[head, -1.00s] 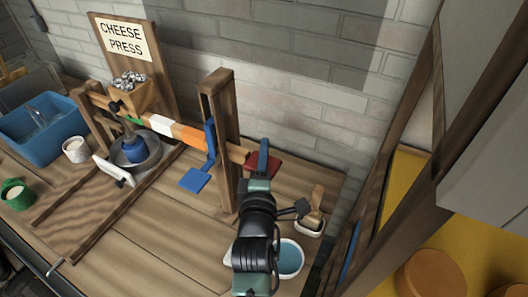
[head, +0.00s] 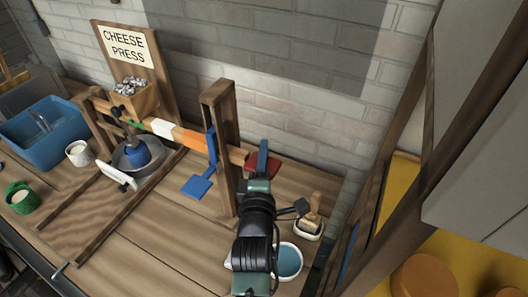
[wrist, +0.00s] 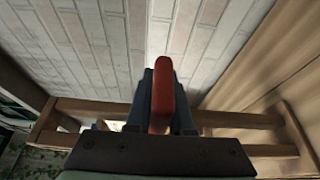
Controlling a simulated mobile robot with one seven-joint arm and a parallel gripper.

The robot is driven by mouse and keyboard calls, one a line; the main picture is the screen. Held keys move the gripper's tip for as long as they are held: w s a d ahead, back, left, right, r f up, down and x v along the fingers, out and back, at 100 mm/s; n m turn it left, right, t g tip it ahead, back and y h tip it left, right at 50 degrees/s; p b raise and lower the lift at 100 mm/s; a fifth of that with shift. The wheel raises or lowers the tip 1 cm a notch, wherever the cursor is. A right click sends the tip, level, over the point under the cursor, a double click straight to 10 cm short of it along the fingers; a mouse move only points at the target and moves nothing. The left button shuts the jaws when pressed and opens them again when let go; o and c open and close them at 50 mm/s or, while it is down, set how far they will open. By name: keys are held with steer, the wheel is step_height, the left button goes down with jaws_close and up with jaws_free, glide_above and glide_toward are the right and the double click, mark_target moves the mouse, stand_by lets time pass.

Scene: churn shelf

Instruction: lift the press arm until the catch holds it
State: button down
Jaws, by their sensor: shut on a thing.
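The press arm (head: 193,140) is a long wooden beam with green, white and orange bands. It slopes down to the right, past a wooden post (head: 230,145), to a red handle (head: 265,168). My gripper (head: 262,160) is shut on the red handle at the beam's right end. In the wrist view the red handle (wrist: 163,95) stands between the jaws. A blue piece (head: 211,145), probably the catch, hangs at the post beside the beam, with a blue plate (head: 196,187) below it. I cannot tell whether it touches the beam.
A wooden weight box (head: 135,100) sits on the beam's left part, above a metal bowl (head: 140,155) with a blue follower. A blue tub (head: 45,135) and cups stand left. A bowl of blue liquid (head: 288,262) and a brush (head: 313,215) lie near my arm.

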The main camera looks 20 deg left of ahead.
step_height(320, 180, up, 15)
steer(key=a+n+g+p, duration=0.1)
steer(key=a+n+p, duration=0.1)
steer(key=p, duration=1.2)
steer(key=shift+w+a+r+n+p, duration=0.2)
steer(key=shift+w+a+n+p, duration=0.05)
steer(key=shift+a+n+p, duration=0.15)
steer(key=shift+d, duration=0.1)
steer(key=c, duration=0.8)
jaws_free()
steer(key=b+v, duration=0.3)
steer(key=v, duration=1)
steer(key=shift+f, duration=0.1)
